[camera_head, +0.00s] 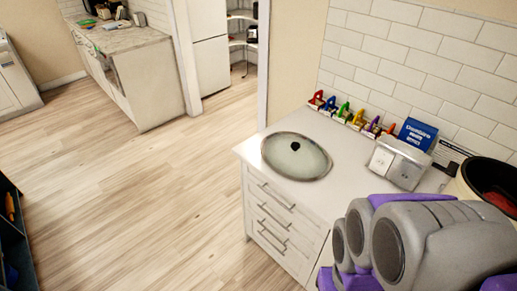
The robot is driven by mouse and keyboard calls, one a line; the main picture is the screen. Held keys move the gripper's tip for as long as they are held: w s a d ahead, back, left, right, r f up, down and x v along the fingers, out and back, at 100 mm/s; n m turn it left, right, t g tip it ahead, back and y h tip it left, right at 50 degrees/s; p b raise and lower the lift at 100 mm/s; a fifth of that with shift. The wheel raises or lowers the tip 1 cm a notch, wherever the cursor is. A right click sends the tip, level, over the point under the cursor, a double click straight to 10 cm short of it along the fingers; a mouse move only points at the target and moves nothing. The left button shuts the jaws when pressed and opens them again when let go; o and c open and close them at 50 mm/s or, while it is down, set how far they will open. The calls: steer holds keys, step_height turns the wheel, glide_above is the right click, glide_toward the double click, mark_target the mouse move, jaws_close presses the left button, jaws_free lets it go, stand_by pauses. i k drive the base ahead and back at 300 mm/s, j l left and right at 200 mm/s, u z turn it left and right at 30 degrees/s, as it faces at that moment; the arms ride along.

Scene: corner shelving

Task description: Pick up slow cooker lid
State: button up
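The slow cooker lid (296,157) is an oval glass lid with a pale rim and a dark knob in its middle. It lies flat, knob up, near the left end of the white counter (262,142). Grey and purple parts of my arm fill the lower right of the view, to the right of the lid and apart from it in the picture. I cannot make out my gripper's fingers. Nothing covers the lid.
Several coloured clips (345,113) line the tiled wall behind the lid. A blue box (417,133), a white toaster-like appliance (398,163) and a dark-lined round pot (489,180) stand to the right. Drawers (282,220) are below. Wooden floor (165,195) is open at left.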

mark_target(295, 156)
steer(key=i+j+u, duration=0.2)
steer(key=i+u, duration=0.75)
steer(key=i+l, duration=0.05)
steer(key=i, duration=0.05)
